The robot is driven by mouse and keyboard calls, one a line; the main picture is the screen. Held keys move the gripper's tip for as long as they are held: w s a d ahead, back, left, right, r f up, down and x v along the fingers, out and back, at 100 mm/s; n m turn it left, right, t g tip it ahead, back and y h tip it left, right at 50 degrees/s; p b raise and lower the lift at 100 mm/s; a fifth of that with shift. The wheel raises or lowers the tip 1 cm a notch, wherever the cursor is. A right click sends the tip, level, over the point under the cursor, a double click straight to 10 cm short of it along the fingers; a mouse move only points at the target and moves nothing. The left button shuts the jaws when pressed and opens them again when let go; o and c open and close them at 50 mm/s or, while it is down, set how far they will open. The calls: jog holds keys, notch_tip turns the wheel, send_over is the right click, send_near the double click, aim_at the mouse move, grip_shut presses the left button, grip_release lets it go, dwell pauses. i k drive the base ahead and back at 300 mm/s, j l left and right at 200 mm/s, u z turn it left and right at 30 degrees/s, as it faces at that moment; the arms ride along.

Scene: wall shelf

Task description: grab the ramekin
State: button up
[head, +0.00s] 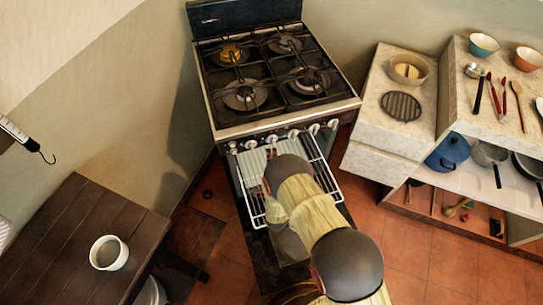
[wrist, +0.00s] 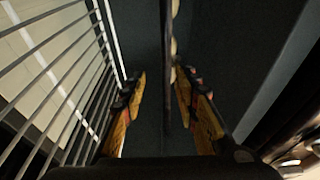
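A small white cup that looks like the ramekin (head: 109,253) stands upright on the dark wooden table at the lower left of the head view. It does not show in the wrist view. My gripper (wrist: 158,82) is open in the wrist view, its two yellow and black fingers apart with no object held between them. In the head view my arm reaches over the open oven front, well to the right of the cup, and hides the fingers.
The stove (head: 275,75) has its oven open, with a wire rack (head: 325,175) pulled out; the rack also shows close beside my fingers in the wrist view (wrist: 62,90). The dark table (head: 60,230) is at left. A counter (head: 385,130) with bowls and utensils is at right.

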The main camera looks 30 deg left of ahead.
aim_at(110, 253)
jog(key=k+l, duration=0.8)
